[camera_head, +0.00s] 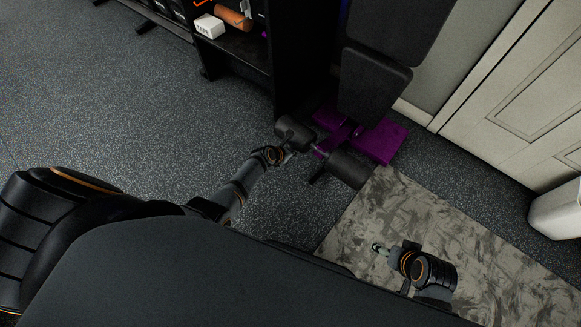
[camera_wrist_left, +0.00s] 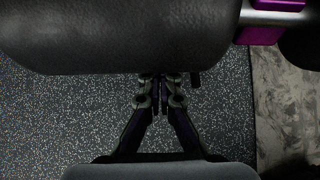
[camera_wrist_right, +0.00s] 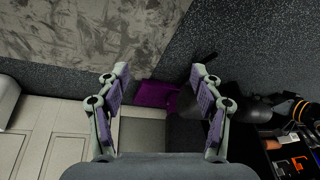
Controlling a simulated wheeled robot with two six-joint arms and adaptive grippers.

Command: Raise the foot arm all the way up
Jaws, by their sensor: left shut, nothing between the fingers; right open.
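The foot arm is the low end of a weight bench, with a black foam roller on each side. Its left roller (camera_head: 293,131) and right roller (camera_head: 349,168) flank a purple frame (camera_head: 372,140). My left gripper (camera_head: 290,156) is shut and empty, close by the left roller. In the left wrist view that roller (camera_wrist_left: 120,35) fills the top, and the shut fingertips (camera_wrist_left: 160,92) are at its lower edge; I cannot tell whether they touch it. My right gripper (camera_head: 377,248) is open and empty above the mat; its spread fingers also show in the right wrist view (camera_wrist_right: 160,78).
Black bench pads (camera_head: 375,82) rise behind the rollers. A dark shelf (camera_head: 240,45) with a white box (camera_head: 209,26) stands to the left. A patterned grey mat (camera_head: 470,235) lies at right, near pale cabinet doors (camera_head: 530,100) and a white bin (camera_head: 557,212). Speckled floor (camera_head: 130,110) at left is clear.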

